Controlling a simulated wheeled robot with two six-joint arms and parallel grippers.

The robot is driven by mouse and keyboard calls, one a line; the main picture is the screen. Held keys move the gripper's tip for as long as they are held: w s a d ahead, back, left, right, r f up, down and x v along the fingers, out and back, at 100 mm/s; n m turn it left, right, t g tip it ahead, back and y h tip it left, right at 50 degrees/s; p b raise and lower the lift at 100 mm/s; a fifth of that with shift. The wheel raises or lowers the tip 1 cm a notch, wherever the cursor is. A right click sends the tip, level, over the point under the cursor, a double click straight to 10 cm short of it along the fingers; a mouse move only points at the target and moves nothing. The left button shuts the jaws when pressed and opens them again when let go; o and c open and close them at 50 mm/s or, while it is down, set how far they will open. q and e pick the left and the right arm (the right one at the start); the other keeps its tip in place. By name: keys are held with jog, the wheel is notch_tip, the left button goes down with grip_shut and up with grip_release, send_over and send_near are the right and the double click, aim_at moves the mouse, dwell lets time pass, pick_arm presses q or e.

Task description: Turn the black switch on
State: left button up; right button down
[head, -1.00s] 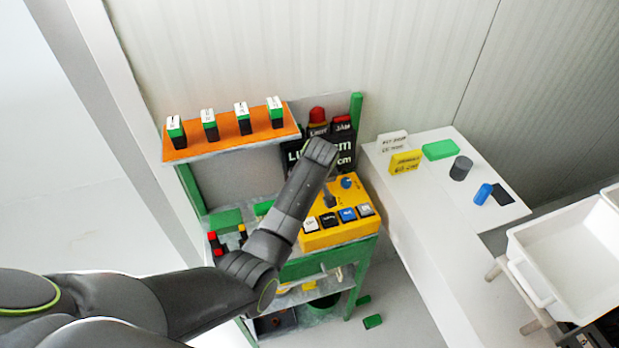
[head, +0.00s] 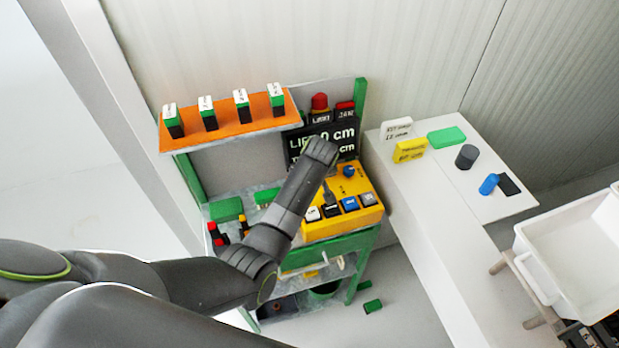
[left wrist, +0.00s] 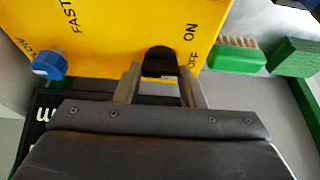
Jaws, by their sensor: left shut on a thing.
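The black switch (left wrist: 160,62) is on the yellow control box (left wrist: 110,25) in the left wrist view. ON and OFF are printed beside it, and the switch is nearer the OFF word. My left gripper (left wrist: 161,72) has one finger on each side of the switch and is shut on it. In the head view my left gripper (head: 329,188) reaches down to the yellow box (head: 318,231), and my arm hides part of the box. The switch is hard to make out there. My right gripper is not in view.
A blue knob (left wrist: 49,64) is on the same box. A black display (head: 345,140) stands behind. An orange shelf (head: 225,125) is at upper left. A white table (head: 430,205) is to the right.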

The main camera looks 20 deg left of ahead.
pick_arm(q)
jog(key=shift+n, duration=0.3)
jog(key=shift+w+n+y, duration=0.1)
jog(key=shift+n+y, duration=0.4)
jog(key=shift+n, duration=0.4)
jog(key=n+g+b, duration=0.1)
jog(key=n, duration=0.1)
jog(key=shift+w+d+n+y, duration=0.1)
jog(key=shift+n+y, duration=0.2)
jog(key=n+g+b, duration=0.1)
jog(key=n, duration=0.1)
jog(key=n+b, duration=0.1)
jog(key=n, duration=0.1)
jog(key=shift+w+g+y, duration=0.15)
jog(key=shift+g+y, duration=0.15)
jog(key=shift+g, duration=0.1)
jog(key=shift+n+g+b, duration=0.5)
jog(key=shift+n+b, duration=0.4)
jog(key=shift+n, duration=0.5)
jog(key=o, duration=1)
